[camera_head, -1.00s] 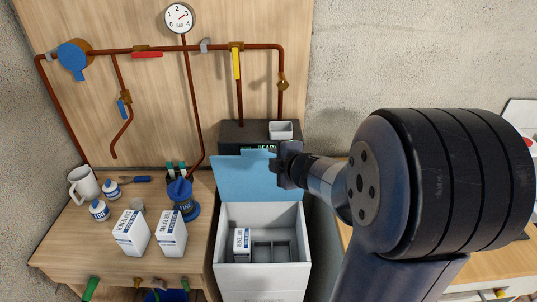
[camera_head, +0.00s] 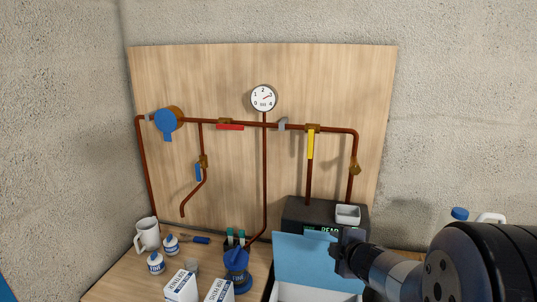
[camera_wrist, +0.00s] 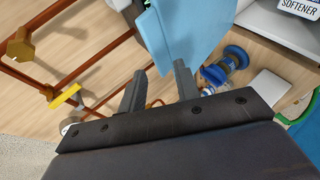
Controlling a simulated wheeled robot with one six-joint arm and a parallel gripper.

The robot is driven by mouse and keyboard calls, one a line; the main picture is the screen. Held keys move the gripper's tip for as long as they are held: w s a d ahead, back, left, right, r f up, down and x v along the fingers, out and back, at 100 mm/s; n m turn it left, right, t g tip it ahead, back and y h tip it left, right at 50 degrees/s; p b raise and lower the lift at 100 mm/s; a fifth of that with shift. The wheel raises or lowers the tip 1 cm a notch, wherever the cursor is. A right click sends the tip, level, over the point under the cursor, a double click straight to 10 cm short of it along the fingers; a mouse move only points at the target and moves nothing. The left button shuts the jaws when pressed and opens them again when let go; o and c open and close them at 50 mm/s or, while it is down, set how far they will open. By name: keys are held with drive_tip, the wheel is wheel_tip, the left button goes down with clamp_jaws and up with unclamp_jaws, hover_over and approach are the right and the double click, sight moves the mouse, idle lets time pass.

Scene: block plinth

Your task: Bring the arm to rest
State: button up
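My gripper (camera_head: 343,258) is at the right edge of the raised blue lid (camera_head: 305,262) in the head view, with my dark arm reaching in from the lower right. In the wrist view, my gripper's two fingers (camera_wrist: 160,88) stand apart with nothing between them, so it is open and empty. The blue lid (camera_wrist: 190,30) lies beyond the fingertips there. I cannot tell whether a finger touches it.
A black device (camera_head: 300,212) with a small white tray (camera_head: 348,214) stands behind the lid. Copper pipes with a yellow valve handle (camera_head: 311,144) run across the wooden board (camera_head: 350,85). A mug (camera_head: 147,234), small bottles and white cartons (camera_head: 180,287) stand at left.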

sight(323, 237)
drive_tip(key=x, duration=0.6)
drive_tip(key=shift+w+a+b, duration=0.1)
drive_tip(key=shift+b, duration=0.2)
